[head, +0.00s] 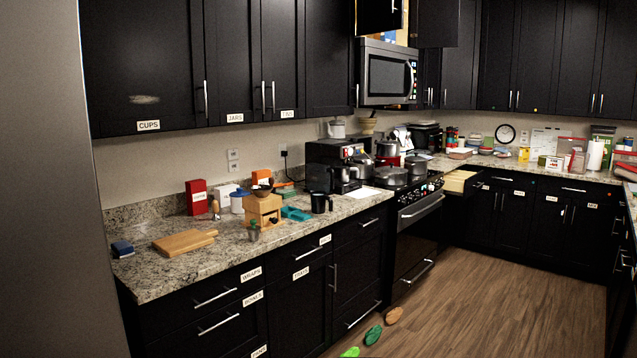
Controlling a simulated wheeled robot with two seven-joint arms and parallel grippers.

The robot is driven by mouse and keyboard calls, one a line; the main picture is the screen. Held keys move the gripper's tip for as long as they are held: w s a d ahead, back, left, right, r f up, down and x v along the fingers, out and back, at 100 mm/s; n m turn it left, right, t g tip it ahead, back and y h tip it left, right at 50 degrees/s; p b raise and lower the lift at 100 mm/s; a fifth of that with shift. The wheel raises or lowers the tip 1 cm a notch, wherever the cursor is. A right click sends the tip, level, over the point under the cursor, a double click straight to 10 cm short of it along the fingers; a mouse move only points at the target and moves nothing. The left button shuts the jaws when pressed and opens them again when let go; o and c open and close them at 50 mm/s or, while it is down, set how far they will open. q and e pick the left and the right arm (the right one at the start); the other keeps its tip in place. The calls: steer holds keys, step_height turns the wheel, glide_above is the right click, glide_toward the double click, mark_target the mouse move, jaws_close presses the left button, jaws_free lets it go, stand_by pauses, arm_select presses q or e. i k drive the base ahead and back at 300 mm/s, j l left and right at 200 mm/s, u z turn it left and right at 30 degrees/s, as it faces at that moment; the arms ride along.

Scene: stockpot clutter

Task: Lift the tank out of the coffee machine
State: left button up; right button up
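The black coffee machine (322,156) stands on the granite counter against the back wall, left of the stove. Its front has small red and light details, and a dark metallic jug or pot shows low at its front. I cannot make out the tank as a separate part at this distance. A pale lidded vessel (337,129) shows at the top of the machine; I cannot tell whether it rests on it or stands behind. Neither of my grippers is in view.
Pots stand on the stove (420,212). A drawer (460,182) right of it is open. Several oval things (373,335) lie on the otherwise clear floor.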

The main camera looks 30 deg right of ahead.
mark_target(317, 175)
steer(key=i+l+z, duration=0.2)
steer(key=l, duration=0.15)
steer(key=i+l+z, duration=0.95)
steer(key=z, duration=0.2)
steer(key=i+l+z, duration=0.2)
steer(key=i+z, duration=0.25)
steer(key=i, duration=0.65)
steer(key=i+l+u, duration=0.1)
steer(key=i, duration=0.55)
steer(key=i+l, duration=0.15)
steer(key=i, duration=0.5)
